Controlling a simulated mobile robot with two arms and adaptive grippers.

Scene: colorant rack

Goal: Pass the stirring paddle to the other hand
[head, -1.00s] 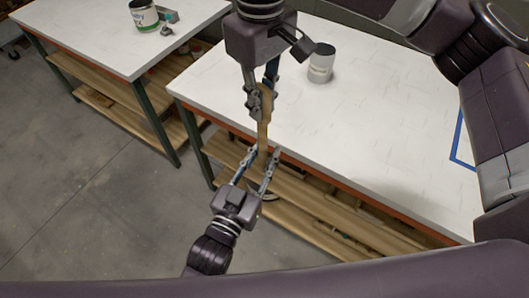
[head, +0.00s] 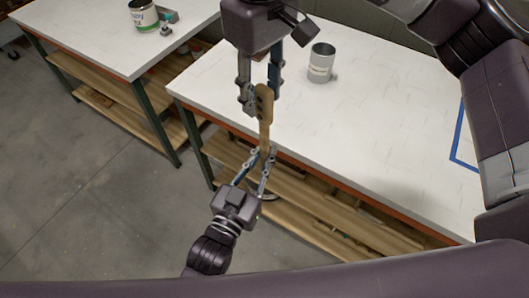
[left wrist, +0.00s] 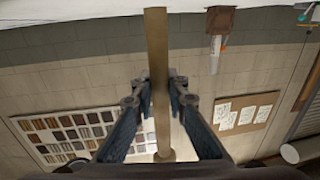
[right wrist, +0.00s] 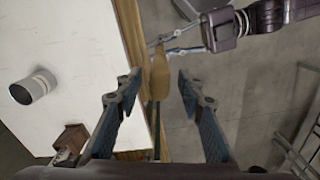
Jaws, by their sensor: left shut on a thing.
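The stirring paddle (head: 265,106) is a flat wooden stick, held upright above the near edge of the white table. My left gripper (head: 259,160) is shut on its lower part; in the left wrist view the paddle (left wrist: 157,60) runs between the fingers (left wrist: 156,95). My right gripper (head: 257,92) is above, with its fingers spread apart around the paddle's top end. In the right wrist view the paddle (right wrist: 160,75) shows beyond the open fingers (right wrist: 156,75), with a gap on each side.
A grey can (head: 321,62) stands on the white table (head: 370,140), behind the grippers. A second table (head: 90,40) at the left holds a labelled can (head: 144,15). Wooden shelves (head: 315,215) lie under the near table. Blue tape (head: 459,140) marks its right side.

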